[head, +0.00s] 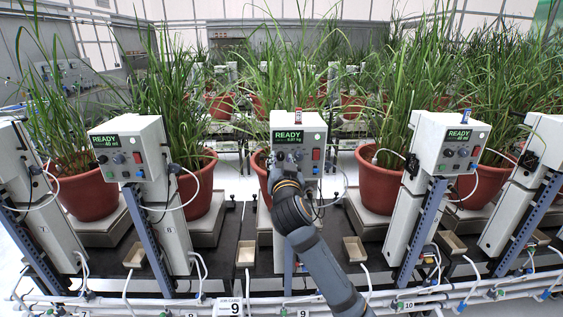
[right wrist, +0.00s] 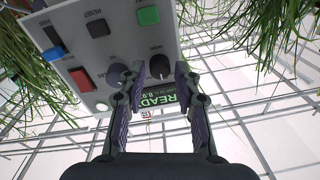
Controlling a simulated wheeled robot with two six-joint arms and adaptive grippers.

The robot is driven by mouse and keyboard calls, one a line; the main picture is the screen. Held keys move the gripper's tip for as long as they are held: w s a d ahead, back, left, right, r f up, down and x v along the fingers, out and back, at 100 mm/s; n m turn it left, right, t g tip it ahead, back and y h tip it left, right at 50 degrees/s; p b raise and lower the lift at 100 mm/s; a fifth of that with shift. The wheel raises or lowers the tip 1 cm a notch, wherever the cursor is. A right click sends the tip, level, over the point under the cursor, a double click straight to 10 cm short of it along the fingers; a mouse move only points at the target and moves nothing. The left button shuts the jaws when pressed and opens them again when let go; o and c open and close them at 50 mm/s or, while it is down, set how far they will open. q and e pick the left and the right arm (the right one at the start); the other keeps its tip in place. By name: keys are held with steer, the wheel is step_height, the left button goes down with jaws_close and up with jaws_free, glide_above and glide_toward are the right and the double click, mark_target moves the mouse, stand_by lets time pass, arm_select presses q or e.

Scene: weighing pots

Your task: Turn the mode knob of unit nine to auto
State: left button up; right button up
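Unit nine (head: 312,122) is the pale box in the middle, its green display reading READY; a 9 is marked on the rail below it. My right gripper (head: 283,163) is in front of its panel, hiding part of it. In the right wrist view the panel appears upside down, and the dark mode knob (right wrist: 160,66) with a light pointer line lies between the fingertips of my right gripper (right wrist: 160,72). The fingers are apart, with a gap visible on both sides of the knob. Which setting the pointer marks is too small to read. My left gripper is not in view.
A grey-blue knob (right wrist: 118,74), a red switch (right wrist: 81,79) and a green button (right wrist: 149,16) are near the mode knob. Similar units stand left (head: 128,124) and right (head: 455,130), with potted plants behind.

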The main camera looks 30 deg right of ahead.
steer(key=shift+o, duration=0.7)
steer(key=shift+s+a+f, duration=0.1)
steer(key=shift+s+a, duration=0.1)
steer(key=shift+s, duration=0.15)
steer(key=v, duration=0.6)
steer(key=shift+s, duration=0.35)
steer(key=shift+a, duration=0.15)
